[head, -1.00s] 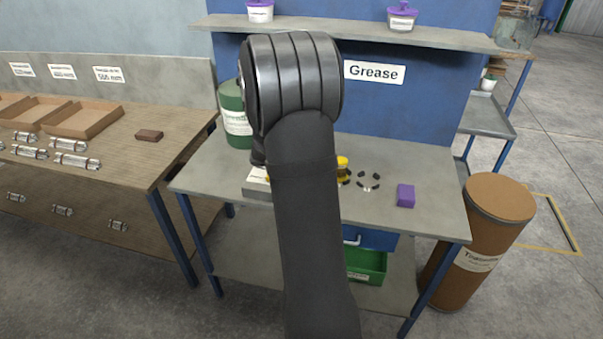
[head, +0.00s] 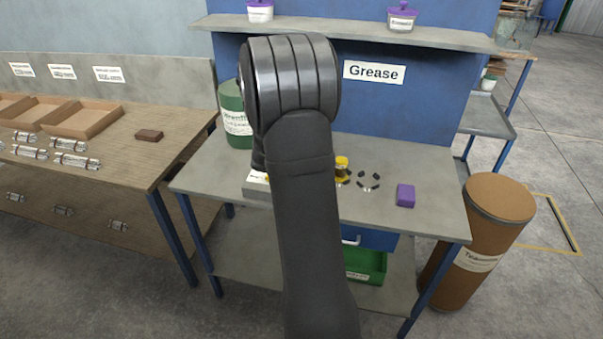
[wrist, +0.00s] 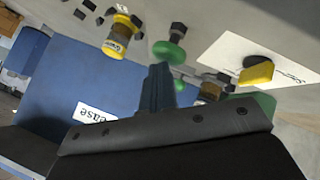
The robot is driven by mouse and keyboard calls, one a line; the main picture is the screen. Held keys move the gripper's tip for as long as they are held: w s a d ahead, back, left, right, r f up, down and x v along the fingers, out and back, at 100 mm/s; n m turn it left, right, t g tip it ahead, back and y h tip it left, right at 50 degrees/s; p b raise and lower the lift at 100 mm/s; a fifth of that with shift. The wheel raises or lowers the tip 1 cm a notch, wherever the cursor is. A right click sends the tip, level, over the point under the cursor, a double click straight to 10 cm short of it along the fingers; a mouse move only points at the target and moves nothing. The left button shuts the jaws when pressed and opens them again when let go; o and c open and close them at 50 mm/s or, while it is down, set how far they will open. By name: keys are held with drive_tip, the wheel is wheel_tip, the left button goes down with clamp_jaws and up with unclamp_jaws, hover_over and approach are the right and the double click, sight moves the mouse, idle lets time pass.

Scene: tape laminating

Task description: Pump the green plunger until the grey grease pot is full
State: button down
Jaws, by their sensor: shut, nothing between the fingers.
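My gripper (wrist: 158,80) shows in the wrist view as a dark blue pair of fingers, shut and empty. Its tips are close in the picture to a round green knob (wrist: 168,52) with a dark top, which may be the green plunger; I cannot tell whether they touch. A larger green shape (wrist: 262,103) is partly hidden behind the gripper's body. I cannot make out the grey grease pot. In the head view my arm hides my gripper and the middle of the grey bench (head: 425,180).
In the head view, a green drum (head: 235,115) stands at the back left and a purple block (head: 405,195) lies right. A brown barrel (head: 490,225) stands beside the bench.

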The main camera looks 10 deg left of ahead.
drive_tip(key=shift+f, duration=0.8)
idle(0.4)
drive_tip(key=shift+r, duration=1.75)
drive_tip(key=shift+r, duration=2.5)
wheel_tip(320, 180, up, 4)
drive_tip(key=shift+f, duration=0.15)
